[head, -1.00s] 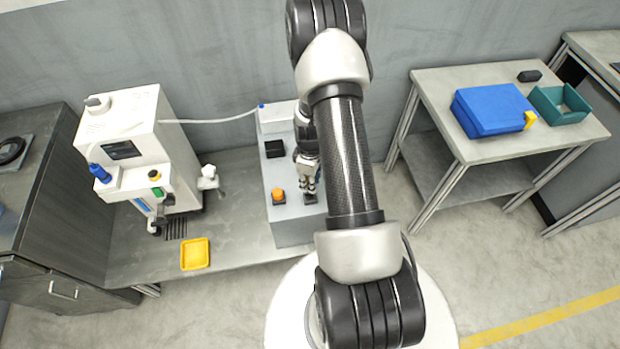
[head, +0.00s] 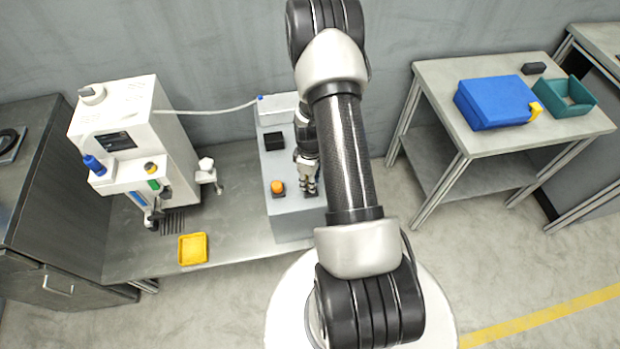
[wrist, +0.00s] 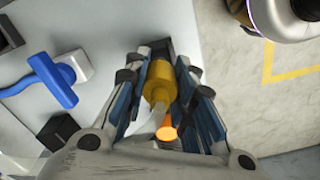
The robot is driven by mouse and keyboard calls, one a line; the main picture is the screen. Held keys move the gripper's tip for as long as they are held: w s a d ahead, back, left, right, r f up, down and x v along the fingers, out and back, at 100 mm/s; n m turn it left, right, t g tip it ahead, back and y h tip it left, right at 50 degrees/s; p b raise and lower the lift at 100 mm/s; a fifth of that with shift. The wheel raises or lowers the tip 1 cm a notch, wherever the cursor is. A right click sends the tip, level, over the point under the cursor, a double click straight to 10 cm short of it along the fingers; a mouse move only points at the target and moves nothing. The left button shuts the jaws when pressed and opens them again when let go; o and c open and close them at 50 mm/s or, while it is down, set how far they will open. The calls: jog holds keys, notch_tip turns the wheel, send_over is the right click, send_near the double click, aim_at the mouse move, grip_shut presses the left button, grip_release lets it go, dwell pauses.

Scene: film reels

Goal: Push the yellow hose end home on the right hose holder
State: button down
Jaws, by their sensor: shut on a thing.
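My gripper (wrist: 165,100) is shut on the yellow hose end (wrist: 160,82), a yellow cylinder between the blue-padded fingers in the wrist view. The hose end is too small to make out there, and my arm hides the box's right side.
An orange button (head: 277,187) and a black block (head: 274,140) stand left of my gripper. A blue handle (wrist: 50,82) shows in the wrist view. A white machine (head: 135,130) and a yellow tray (head: 193,249) are farther left. The right table (head: 490,165) holds a blue case.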

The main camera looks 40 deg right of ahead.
jog(key=shift+f, duration=1.35)
jog(key=c, duration=1.3)
grip_release()
notch_tip(320, 180, up, 12)
jog(key=shift+f, duration=0.1)
